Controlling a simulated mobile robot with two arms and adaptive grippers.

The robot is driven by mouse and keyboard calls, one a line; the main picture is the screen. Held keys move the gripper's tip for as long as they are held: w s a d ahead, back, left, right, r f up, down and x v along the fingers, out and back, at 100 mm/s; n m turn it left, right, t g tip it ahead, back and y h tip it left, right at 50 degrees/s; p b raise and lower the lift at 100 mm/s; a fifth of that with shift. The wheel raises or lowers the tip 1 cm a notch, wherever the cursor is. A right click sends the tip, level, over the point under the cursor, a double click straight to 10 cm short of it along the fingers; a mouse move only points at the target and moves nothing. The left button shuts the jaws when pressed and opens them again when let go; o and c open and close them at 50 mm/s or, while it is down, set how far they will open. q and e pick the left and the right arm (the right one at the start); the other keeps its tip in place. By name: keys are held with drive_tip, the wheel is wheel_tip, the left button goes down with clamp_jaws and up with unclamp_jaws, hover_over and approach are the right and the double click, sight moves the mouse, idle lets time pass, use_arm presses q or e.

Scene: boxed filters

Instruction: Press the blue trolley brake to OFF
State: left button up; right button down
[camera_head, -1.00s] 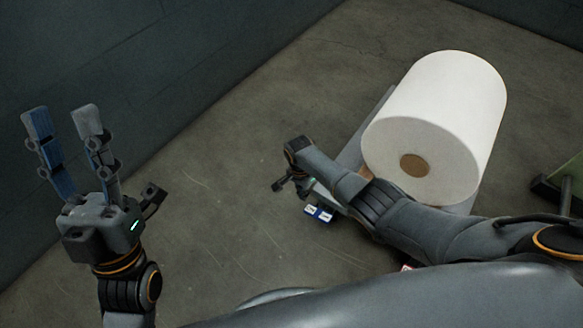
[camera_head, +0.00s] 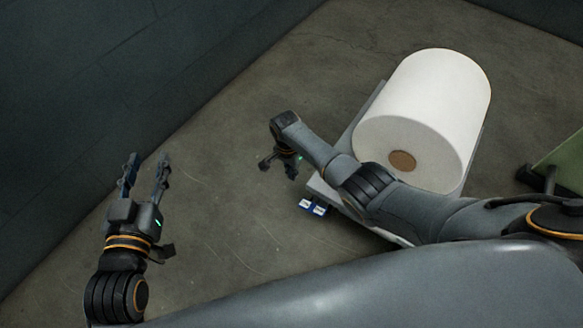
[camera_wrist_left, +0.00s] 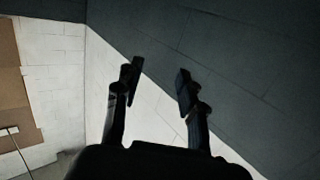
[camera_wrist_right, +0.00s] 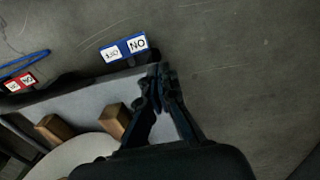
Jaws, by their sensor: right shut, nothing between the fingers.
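The blue trolley brake (camera_head: 312,207) sticks out low at the near left end of the grey trolley (camera_head: 323,190). In the right wrist view the blue brake (camera_wrist_right: 124,47) carries two white labels; the one on the right reads "ON", and the other is too small to read surely. My right gripper (camera_wrist_right: 160,78) is shut and empty, its tips over the trolley's edge, just beside the brake and apart from it in the picture. In the head view my right gripper (camera_head: 281,163) is up and left of the brake, partly hidden. My left gripper (camera_head: 146,164) is open and empty, far left.
A large white roll (camera_head: 425,115) lies on the trolley. The right wrist view shows a red labelled brake (camera_wrist_right: 20,82) and wooden blocks (camera_wrist_right: 114,121) on the trolley. A green object (camera_head: 562,163) stands at the far right. The floor left of the trolley is clear.

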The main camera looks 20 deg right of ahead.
use_arm(q)
drive_tip(key=shift+s+a+f+g, duration=0.15)
drive_tip(key=shift+f+g, duration=0.2)
drive_tip(key=shift+f, duration=0.2)
drive_tip(key=shift+s+a+f+g, duration=0.15)
drive_tip(key=shift+f+g, duration=0.2)
drive_tip(key=shift+f, duration=0.2)
use_arm(e)
drive_tip(key=shift+r, duration=0.45)
drive_tip(key=shift+a, duration=0.1)
